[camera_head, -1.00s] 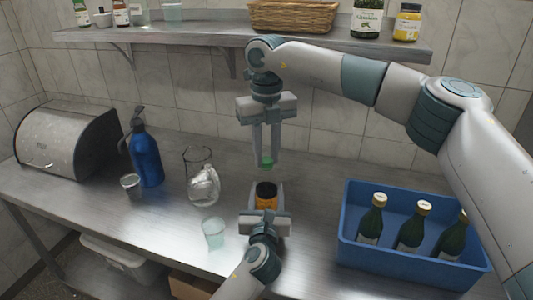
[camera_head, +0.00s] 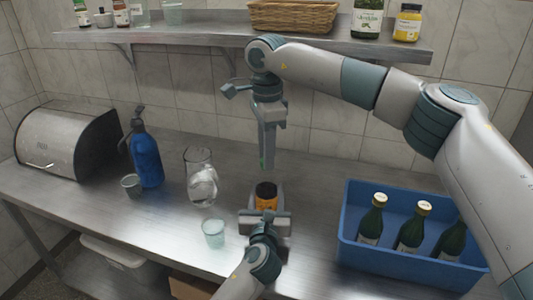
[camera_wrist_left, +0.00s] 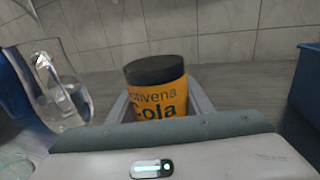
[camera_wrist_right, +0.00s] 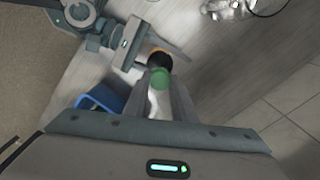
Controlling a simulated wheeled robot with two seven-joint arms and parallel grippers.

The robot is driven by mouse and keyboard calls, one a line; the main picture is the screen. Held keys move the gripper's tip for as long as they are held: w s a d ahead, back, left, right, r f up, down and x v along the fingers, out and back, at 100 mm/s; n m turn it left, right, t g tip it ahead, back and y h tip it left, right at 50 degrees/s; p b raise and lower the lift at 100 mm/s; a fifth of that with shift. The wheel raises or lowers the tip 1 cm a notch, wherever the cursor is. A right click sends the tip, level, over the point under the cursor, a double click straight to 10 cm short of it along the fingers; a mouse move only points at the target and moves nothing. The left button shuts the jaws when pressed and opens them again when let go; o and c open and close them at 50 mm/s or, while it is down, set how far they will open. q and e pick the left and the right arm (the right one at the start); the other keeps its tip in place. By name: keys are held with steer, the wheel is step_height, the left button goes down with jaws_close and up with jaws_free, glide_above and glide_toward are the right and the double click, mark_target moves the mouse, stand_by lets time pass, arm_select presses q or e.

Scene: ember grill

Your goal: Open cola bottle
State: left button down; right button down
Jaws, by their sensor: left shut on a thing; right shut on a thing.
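The cola bottle (camera_head: 266,203) has an orange label and a dark top. It stands at the middle front of the steel counter, and its label reads "Cola" in the left wrist view (camera_wrist_left: 160,103). My left gripper (camera_head: 267,187) is shut on the bottle, one finger at each side. My right gripper (camera_head: 267,165) points down above the bottle, apart from it. The right fingers mostly hide the cap in the head view.
A blue crate (camera_head: 347,228) with green bottles stands at the right. A shelf (camera_head: 215,37) runs above, behind my right arm.

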steer(key=n, duration=1.1)
steer(key=shift+n, duration=0.4)
steer(key=n, duration=0.4)
steer(key=shift+r, duration=0.55)
steer(key=shift+r, duration=0.4)
steer(key=shift+r, duration=0.25)
steer(key=shift+r, duration=2)
